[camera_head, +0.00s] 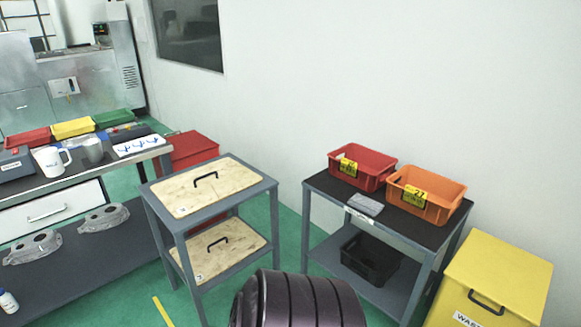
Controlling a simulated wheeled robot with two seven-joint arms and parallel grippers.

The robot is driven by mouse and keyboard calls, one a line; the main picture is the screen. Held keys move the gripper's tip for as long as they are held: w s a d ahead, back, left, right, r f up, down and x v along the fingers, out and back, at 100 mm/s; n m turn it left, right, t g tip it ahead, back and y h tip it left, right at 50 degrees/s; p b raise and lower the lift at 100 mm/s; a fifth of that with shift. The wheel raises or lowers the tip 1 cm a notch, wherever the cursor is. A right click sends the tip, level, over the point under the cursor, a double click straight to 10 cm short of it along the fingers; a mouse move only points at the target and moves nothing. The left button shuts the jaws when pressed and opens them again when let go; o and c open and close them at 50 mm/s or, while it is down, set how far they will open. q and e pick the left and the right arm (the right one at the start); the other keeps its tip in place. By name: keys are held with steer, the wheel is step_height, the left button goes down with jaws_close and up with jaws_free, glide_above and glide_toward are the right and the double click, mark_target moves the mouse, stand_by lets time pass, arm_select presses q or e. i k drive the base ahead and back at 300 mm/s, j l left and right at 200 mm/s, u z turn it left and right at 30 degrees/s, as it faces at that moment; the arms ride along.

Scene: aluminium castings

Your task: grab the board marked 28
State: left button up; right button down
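Two light wooden boards, each with a black handle on top, lie on a grey two-level cart (152,212). The upper board (228,178) lies flat on the cart's top. The lower board (236,248) lies on the lower shelf, partly hidden by the top and legs. Each board has a small mark near its front left corner, too small to read, so I cannot tell which is marked 28. Neither gripper is in view.
A grey cart with a dark top (420,226) bears a red bin (362,182) and an orange bin (445,212); a black crate (382,268) sits below. A yellow waste box (515,262) stands right. A workbench (95,176) stands left. Green floor shows between the carts.

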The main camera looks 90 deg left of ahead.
mark_target(186, 194)
steer(key=l+u, duration=0.1)
steer(key=u, duration=3.45)
